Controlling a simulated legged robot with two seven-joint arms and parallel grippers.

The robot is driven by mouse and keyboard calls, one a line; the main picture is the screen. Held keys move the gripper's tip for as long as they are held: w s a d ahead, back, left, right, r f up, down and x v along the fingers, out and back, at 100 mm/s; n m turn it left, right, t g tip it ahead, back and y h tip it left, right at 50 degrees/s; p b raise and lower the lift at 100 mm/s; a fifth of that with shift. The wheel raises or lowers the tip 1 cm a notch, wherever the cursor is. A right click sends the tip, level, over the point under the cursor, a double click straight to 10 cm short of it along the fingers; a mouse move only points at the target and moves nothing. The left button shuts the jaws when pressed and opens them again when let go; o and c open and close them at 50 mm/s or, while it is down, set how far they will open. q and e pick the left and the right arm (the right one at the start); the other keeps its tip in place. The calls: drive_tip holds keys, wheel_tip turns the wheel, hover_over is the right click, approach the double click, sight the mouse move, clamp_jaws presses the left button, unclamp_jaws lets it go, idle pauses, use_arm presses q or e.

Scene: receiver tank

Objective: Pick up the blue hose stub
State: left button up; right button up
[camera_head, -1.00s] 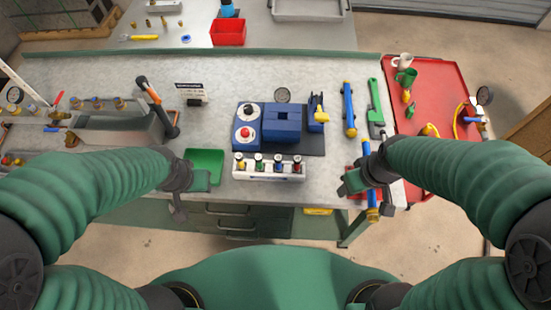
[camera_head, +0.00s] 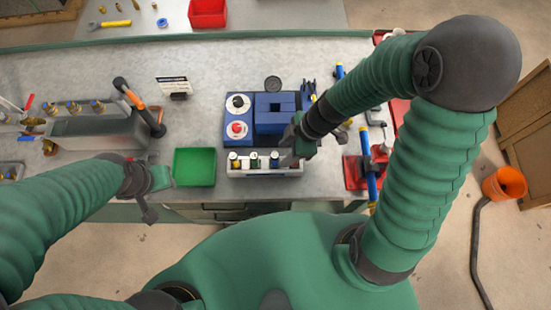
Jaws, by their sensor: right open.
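A pale rack (camera_head: 262,172) stands at the front of the bench and holds a row of small dark-topped pieces with coloured bodies. The piece with a blue body (camera_head: 274,160), likely the blue hose stub, stands upright in it, just left of my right gripper (camera_head: 291,158). My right gripper is open, over the rack's right end, and hides that end. Whether it touches the rack or a piece cannot be told. My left gripper (camera_head: 155,195) hangs at the bench's front edge, left of the green tray; its jaws are unclear.
The green tray (camera_head: 194,167) is empty, left of the rack. A blue block fixture (camera_head: 276,113) stands behind the rack. A blue tube (camera_head: 369,165) with a red clamp stands at the right.

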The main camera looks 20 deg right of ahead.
sight(275, 156)
drive_tip(key=a+f, duration=0.2)
drive_tip(key=shift+w+a+f+p, duration=0.1)
drive_tip(key=shift+w+a+p, duration=0.2)
drive_tip(key=shift+a+p, duration=0.1)
wheel_tip(275, 156, down, 2)
drive_tip(key=shift+w+a+f, duration=0.15)
drive_tip(key=shift+f, duration=0.1)
drive_tip(key=shift+w+d+f, duration=0.25)
drive_tip(key=shift+w+d, duration=0.05)
drive_tip(key=shift+d, duration=0.05)
drive_tip(key=shift+s+a+r, duration=0.15)
drive_tip(key=shift+s+a, duration=0.05)
drive_tip(key=shift+a, duration=0.15)
drive_tip(key=c, duration=0.7)
drive_tip(key=shift+a, duration=0.15)
clamp_jaws()
drive_tip(key=shift+w, duration=0.1)
